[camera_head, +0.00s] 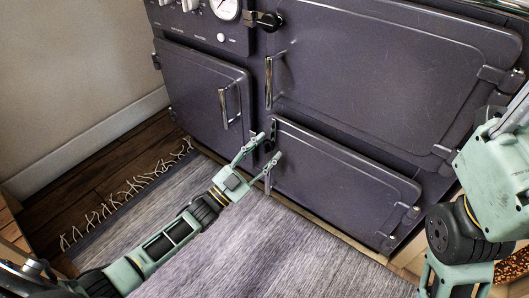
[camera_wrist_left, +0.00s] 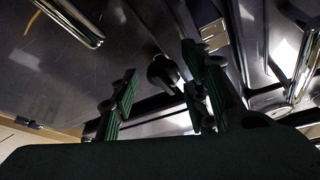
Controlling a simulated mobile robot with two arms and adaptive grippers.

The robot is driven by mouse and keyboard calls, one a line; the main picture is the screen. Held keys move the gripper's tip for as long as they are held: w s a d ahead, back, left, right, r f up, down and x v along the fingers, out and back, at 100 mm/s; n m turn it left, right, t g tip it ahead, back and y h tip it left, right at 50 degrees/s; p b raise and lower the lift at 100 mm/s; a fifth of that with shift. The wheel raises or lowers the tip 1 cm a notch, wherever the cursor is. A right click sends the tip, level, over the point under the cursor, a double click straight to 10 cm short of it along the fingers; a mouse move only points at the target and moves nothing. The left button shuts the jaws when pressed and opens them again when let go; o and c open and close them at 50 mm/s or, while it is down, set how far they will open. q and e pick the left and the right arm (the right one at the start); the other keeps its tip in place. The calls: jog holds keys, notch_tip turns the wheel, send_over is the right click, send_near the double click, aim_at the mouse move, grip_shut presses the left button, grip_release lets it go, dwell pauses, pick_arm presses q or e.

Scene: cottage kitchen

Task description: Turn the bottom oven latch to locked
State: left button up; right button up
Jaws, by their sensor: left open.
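The bottom oven door (camera_head: 335,185) is dark grey and closed, low on the range at the centre right. Its small dark latch (camera_head: 272,131) is at the door's upper left edge, partly hidden behind my gripper's fingertips. My left gripper (camera_head: 269,147) is open, its fingertips close to the latch. In the left wrist view, a black knob (camera_wrist_left: 162,71), apparently the latch, lies between the two green-padded fingers of my gripper (camera_wrist_left: 160,88), with visible gaps on both sides. Whether it is turned to locked I cannot tell. My right gripper is outside the frame.
Other closed oven doors are the large upper right one (camera_head: 395,75) and the left one (camera_head: 200,88) with its upright handle (camera_head: 223,108). A black latch (camera_head: 269,21) sits above. A grey rug (camera_head: 270,245) covers the floor in front.

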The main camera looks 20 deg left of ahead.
pick_arm(q)
jog(key=shift+c, duration=0.3)
grip_shut()
